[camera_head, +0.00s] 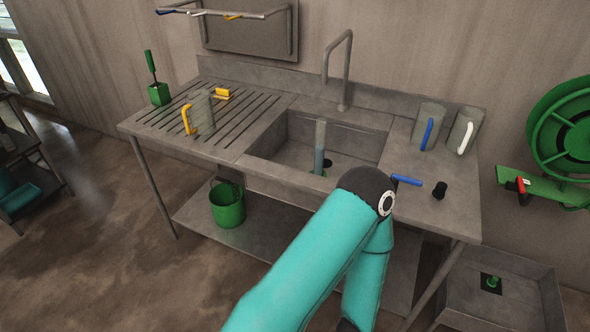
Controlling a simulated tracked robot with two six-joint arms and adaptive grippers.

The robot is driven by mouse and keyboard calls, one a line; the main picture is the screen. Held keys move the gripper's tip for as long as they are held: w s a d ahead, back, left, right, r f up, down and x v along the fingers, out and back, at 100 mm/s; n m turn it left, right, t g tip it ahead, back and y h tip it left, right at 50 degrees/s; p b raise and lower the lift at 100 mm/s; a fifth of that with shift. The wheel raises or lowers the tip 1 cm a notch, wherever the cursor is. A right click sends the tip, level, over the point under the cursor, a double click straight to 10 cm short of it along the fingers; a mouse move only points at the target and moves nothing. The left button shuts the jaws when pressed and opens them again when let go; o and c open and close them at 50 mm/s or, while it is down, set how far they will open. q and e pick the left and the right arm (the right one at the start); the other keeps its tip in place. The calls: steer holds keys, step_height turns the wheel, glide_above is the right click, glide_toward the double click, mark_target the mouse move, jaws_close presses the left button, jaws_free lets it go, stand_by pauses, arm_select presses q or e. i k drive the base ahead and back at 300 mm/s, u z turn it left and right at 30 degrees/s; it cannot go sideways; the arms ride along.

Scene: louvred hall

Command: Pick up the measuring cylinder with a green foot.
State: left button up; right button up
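A tall, narrow grey-blue cylinder (320,143) stands upright in the sink basin, with a bit of green showing at its base; it looks like the measuring cylinder with a green foot. Its lower end is close to the basin's front edge and partly hard to make out. A teal arm of mine rises from the bottom of the view, bends at a dark joint to the right of the cylinder, and goes back down. Neither of my grippers can be seen, and nothing visible touches the cylinder.
The steel sink bench (265,120) holds a yellow-handled jug (202,112), a yellow block (222,93) and a green brush holder (159,94) at left. Blue-handled (427,122) and white-handled (464,130) jugs stand at right. A tall tap (349,70) arches behind the basin. A green bucket (227,206) sits below.

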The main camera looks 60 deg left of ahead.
mark_target(321, 127)
steer(key=u, duration=0.45)
steer(key=k, duration=0.15)
steer(key=z, duration=1.85)
steer(key=i, duration=0.15)
steer(key=u, duration=3.5)
steer(key=k, duration=0.45)
steer(key=u, duration=0.35)
steer(key=i, duration=1.35)
steer(key=z, duration=0.15)
